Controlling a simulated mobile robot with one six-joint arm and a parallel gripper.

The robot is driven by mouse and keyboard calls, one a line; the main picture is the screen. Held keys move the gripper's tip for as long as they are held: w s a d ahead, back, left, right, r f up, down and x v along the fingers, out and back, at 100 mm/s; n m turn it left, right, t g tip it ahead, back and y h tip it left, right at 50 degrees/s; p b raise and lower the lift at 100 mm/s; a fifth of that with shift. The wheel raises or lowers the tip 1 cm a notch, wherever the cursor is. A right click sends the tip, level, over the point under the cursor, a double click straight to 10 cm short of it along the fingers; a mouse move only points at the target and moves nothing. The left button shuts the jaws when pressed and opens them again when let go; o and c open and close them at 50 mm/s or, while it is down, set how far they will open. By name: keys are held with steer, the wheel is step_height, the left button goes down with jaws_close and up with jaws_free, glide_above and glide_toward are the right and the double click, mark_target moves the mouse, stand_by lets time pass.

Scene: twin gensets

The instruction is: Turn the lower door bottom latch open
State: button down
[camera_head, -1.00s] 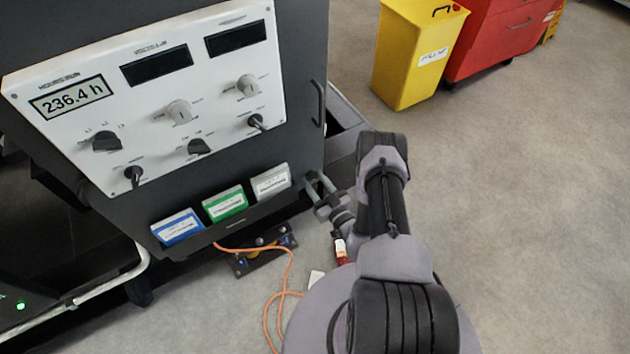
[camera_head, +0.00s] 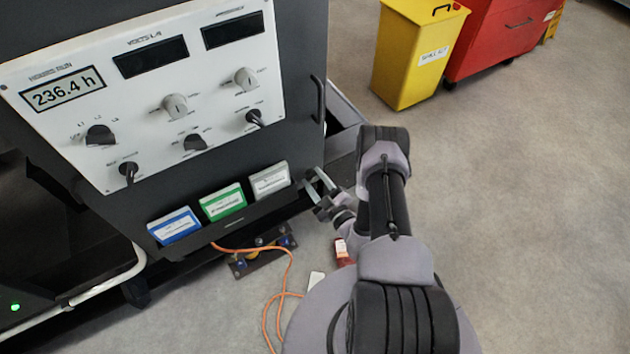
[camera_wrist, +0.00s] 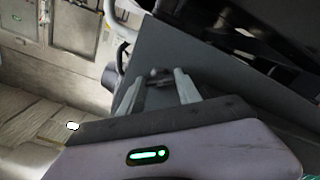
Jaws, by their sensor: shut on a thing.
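My gripper (camera_head: 318,182) is at the lower right corner of the dark door panel (camera_head: 300,60), beside the card holder. In the wrist view its two pale fingers (camera_wrist: 160,88) stand on either side of a small grey latch (camera_wrist: 157,74) at the edge of a dark grey panel. The gripper is shut on this latch. The latch is too small to make out in the head view, and its exact angle cannot be told. A black bar handle (camera_head: 319,100) sits higher on the panel's right edge.
The white instrument panel (camera_head: 215,85) carries knobs and displays. Blue (camera_head: 174,226), green (camera_head: 223,201) and grey (camera_head: 270,180) booklets stand below it. An orange cable (camera_head: 291,265) lies on the floor. A yellow bin (camera_head: 405,60) and red cabinet (camera_head: 490,45) stand behind; floor at right is clear.

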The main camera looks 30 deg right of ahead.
steer(key=n, duration=0.5)
steer(key=shift+n, duration=0.3)
steer(key=n, duration=0.4)
steer(key=shift+n, duration=0.4)
steer(key=shift+w+n, duration=0.1)
steer(key=shift+n, duration=0.2)
steer(key=shift+r, duration=0.1)
steer(key=c, duration=0.8)
jaws_free()
steer(key=shift+c, duration=0.2)
